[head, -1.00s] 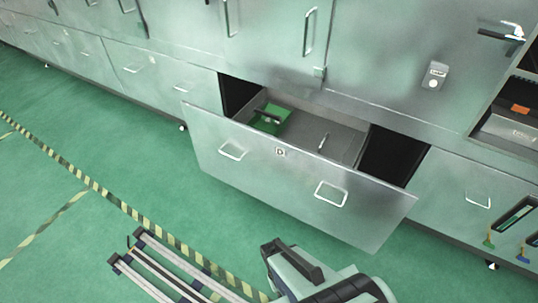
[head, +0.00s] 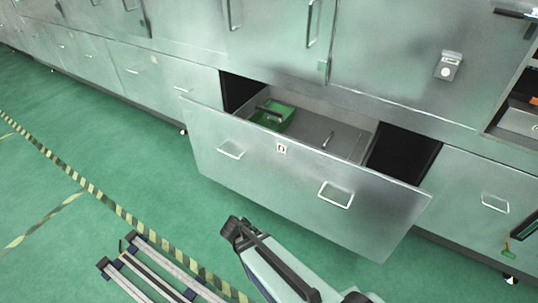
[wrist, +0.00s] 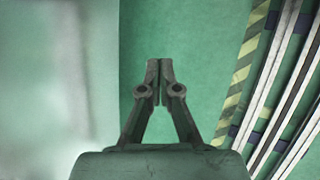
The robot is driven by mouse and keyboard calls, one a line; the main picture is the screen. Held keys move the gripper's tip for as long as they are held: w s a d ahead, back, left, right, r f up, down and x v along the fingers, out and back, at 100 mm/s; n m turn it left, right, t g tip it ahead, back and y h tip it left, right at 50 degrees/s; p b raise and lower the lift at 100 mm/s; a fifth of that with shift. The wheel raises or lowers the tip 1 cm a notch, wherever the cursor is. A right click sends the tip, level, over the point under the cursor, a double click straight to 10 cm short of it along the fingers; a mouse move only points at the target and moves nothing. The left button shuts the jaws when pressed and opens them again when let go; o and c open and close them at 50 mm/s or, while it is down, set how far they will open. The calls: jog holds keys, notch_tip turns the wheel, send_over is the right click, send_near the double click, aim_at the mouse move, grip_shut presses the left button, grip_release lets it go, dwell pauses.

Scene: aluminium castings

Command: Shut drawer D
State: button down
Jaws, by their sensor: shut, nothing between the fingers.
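Drawer D (head: 308,192) stands pulled out of the lower cabinet row in the head view. Its steel front carries a small D label (head: 281,148) and two loop handles, left (head: 230,149) and right (head: 336,194). My arm (head: 285,268) is low in front of the drawer front, with its dark end on the near side and apart from it in the picture. In the wrist view my gripper (wrist: 160,66) is shut and empty, its fingertips together over the green floor. A pale blurred surface, probably the drawer front, fills the left side there.
A green tray (head: 273,118) with a dark item lies inside the drawer. Closed cabinets flank it, with a lock box (head: 447,66) above right. Metal rails (head: 150,275) and striped floor tape (head: 128,213) lie at lower left. The floor left of the drawer is clear.

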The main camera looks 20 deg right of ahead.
jog(key=w+r+n+t+h+b, duration=0.35)
jog(key=w+r+n+t, duration=0.3)
jog(key=w+r, duration=0.55)
jog(key=n+t+h, duration=0.4)
jog(key=n, duration=0.7)
send_near(272, 141)
jog(key=x, duration=0.7)
jog(key=shift+d, duration=0.15)
jog(key=shift+t, duration=0.25)
